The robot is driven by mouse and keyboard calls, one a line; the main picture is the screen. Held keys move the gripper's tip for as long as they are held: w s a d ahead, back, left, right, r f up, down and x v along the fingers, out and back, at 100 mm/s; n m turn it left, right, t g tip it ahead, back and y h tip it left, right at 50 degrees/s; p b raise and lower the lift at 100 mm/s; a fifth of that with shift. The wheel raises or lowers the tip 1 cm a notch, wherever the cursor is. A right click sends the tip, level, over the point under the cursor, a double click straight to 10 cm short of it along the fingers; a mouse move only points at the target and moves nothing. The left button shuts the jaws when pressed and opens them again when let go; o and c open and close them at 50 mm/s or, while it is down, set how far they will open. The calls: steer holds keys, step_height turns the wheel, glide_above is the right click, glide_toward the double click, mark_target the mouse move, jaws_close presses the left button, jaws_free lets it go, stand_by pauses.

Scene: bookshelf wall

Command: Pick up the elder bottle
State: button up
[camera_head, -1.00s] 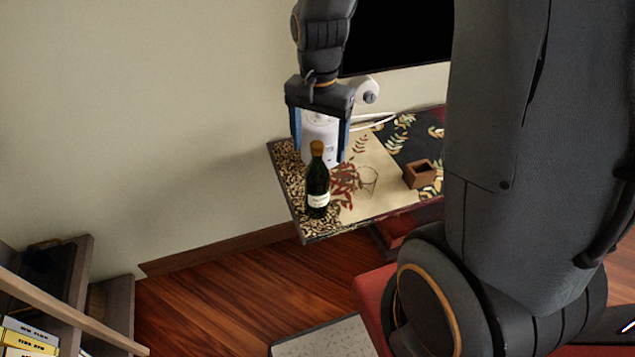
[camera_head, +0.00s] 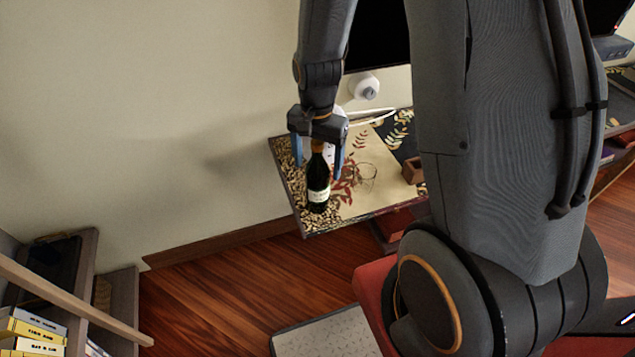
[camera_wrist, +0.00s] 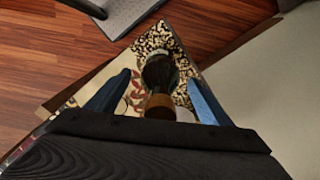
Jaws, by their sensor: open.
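The elder bottle (camera_head: 318,183) is dark green with a pale label and a tan cap. It stands upright near the front left corner of the patterned table (camera_head: 290,186). My gripper (camera_head: 317,172) is open above it, with one blue finger on each side of the bottle's upper part. In the wrist view the bottle (camera_wrist: 160,72) shows between the two spread fingers of my gripper (camera_wrist: 163,90), its cap toward the palm. I see gaps between the fingers and the bottle there.
A clear glass (camera_head: 366,177) stands right of the bottle, with a small brown box (camera_head: 413,170) farther right. A white object behind the bottle is mostly hidden by my gripper. A dark monitor (camera_head: 378,35) is at the back. A shelf with books (camera_head: 35,330) stands at lower left.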

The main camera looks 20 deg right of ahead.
jaws_close()
stand_by(0.3)
steer(key=shift+r, duration=0.15)
